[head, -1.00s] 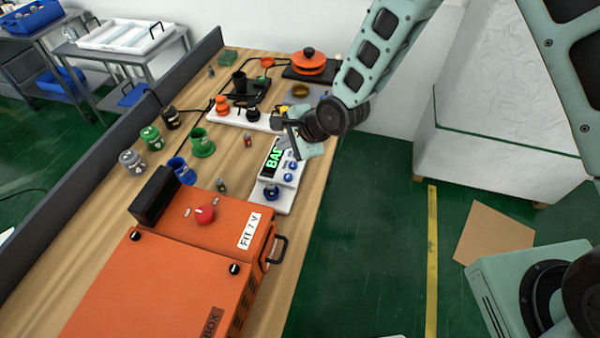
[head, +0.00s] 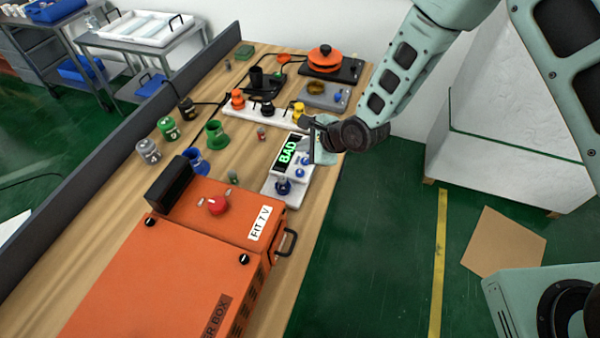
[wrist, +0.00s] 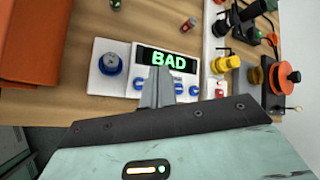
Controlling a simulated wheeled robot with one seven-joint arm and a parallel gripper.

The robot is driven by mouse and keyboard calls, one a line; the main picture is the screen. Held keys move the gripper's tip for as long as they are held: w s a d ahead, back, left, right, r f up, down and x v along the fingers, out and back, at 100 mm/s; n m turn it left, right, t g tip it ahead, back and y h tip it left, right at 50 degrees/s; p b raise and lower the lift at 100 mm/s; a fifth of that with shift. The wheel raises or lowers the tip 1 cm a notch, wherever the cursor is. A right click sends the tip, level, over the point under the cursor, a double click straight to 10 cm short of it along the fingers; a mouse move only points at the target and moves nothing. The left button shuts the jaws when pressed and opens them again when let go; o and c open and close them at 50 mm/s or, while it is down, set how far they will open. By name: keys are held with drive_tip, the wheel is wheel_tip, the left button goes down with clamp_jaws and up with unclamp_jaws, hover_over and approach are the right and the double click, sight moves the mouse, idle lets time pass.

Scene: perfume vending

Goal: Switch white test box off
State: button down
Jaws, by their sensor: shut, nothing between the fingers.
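The white test box (wrist: 107,82) lies near the table's right edge in the head view, and its white body shows there too (head: 272,187). Its display (wrist: 167,59) reads BAD in green. A large blue knob (wrist: 111,64) is on its left part in the wrist view, and smaller blue knobs (wrist: 138,83) sit in a row below the display. My gripper (wrist: 156,74) is shut and empty, in front of the display's lower left and the knob row, hiding part of them. In the head view my gripper (head: 309,126) is at the box's far right end. Contact cannot be told.
A large orange box (head: 150,270) stands at the table's near end. Green (head: 213,138) and blue (head: 194,160) cups are left of the test box. A white strip with coloured parts (head: 237,98) lies beyond it.

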sight(304, 174)
wheel_tip(304, 174, down, 7)
drive_tip(key=b, duration=0.4)
drive_tip(key=shift+f+b, duration=0.2)
drive_tip(key=shift+b, duration=0.2)
drive_tip(key=shift+f, duration=0.1)
idle(1.4)
drive_tip(key=shift+f+b, duration=0.3)
drive_tip(key=shift+b, duration=0.05)
drive_tip(key=shift+f+b, duration=0.4)
drive_tip(key=shift+f, duration=0.05)
idle(0.7)
drive_tip(key=shift+r, duration=0.1)
drive_tip(key=shift+r+p, duration=0.55)
drive_tip(key=shift+r, duration=0.2)
drive_tip(key=shift+r+p, duration=1.6)
drive_tip(key=shift+r, duration=0.85)
